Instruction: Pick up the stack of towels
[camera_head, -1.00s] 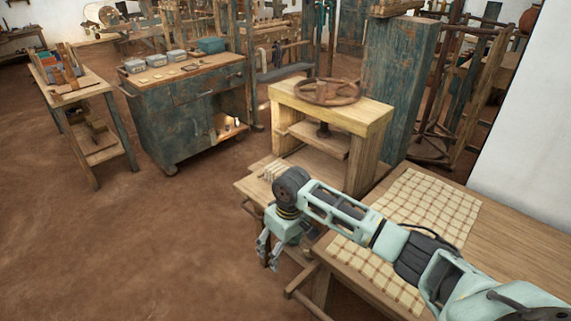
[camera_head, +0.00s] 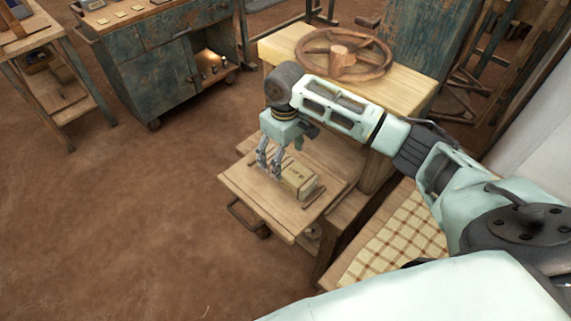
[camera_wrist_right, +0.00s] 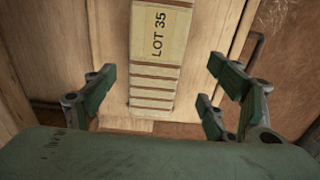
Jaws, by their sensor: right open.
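The stack of towels (camera_head: 298,180) is a small cream bundle marked with a label. It lies on the wooden shelf (camera_head: 262,202) at the front of the press. In the right wrist view the stack (camera_wrist_right: 158,58) shows layered folds at its near end and the label "LOT 35". My right gripper (camera_head: 269,168) points down beside the stack's left end in the head view. In the right wrist view my right gripper (camera_wrist_right: 163,88) is open, its fingers on either side of the stack's line and apart from it. My left gripper is not in view.
The wooden press with a rusty handwheel (camera_head: 345,52) stands just behind the shelf. A table with a checked cloth (camera_head: 405,235) is at the right. A blue-green cabinet (camera_head: 160,70) stands at the back left. The brown floor at the left is clear.

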